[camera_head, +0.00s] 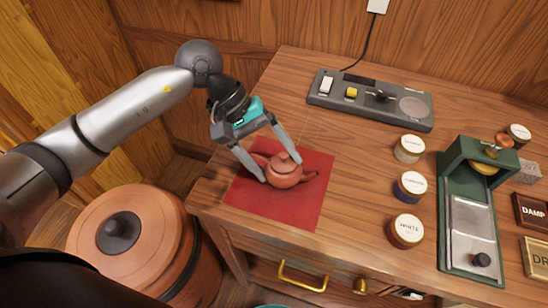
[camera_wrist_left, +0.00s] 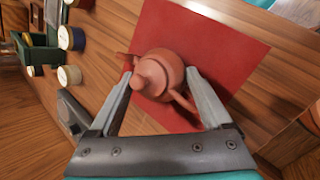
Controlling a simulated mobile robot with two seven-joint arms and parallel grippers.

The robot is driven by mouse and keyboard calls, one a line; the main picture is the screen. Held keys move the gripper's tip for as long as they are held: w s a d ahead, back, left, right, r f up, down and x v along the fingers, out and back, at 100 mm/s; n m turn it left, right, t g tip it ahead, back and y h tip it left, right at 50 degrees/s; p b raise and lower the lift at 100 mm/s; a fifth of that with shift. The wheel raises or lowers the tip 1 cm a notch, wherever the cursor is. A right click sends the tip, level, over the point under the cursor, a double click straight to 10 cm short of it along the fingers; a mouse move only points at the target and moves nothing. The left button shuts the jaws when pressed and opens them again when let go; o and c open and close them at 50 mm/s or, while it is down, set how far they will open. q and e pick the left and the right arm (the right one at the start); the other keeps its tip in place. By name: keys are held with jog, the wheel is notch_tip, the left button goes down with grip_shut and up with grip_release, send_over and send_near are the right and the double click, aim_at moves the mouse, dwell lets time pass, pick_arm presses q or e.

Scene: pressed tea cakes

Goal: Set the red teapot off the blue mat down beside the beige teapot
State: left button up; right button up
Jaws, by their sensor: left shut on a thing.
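A reddish-brown clay teapot (camera_head: 286,174) is over a red mat (camera_head: 298,211) at the left end of the wooden table. My left gripper (camera_head: 281,170) has one finger on each side of the teapot body and is shut on it. In the left wrist view the teapot (camera_wrist_left: 158,72) is between the two fingers, with the red mat (camera_wrist_left: 222,48) around it. The teapot looks upright and at or very near the mat; I cannot tell if it touches. No blue mat and no beige teapot shows. My right gripper is not in view.
A grey control panel (camera_head: 335,98) lies at the back. Several labelled jars, one white-lidded (camera_head: 409,149), stand right of centre before a green press (camera_head: 447,215). A lidded clay bin (camera_head: 160,229) stands at the front left. Table between mat and jars is clear.

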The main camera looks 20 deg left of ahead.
pick_arm(q)
jog(key=shift+f, duration=0.15)
jog(key=o, duration=1.3)
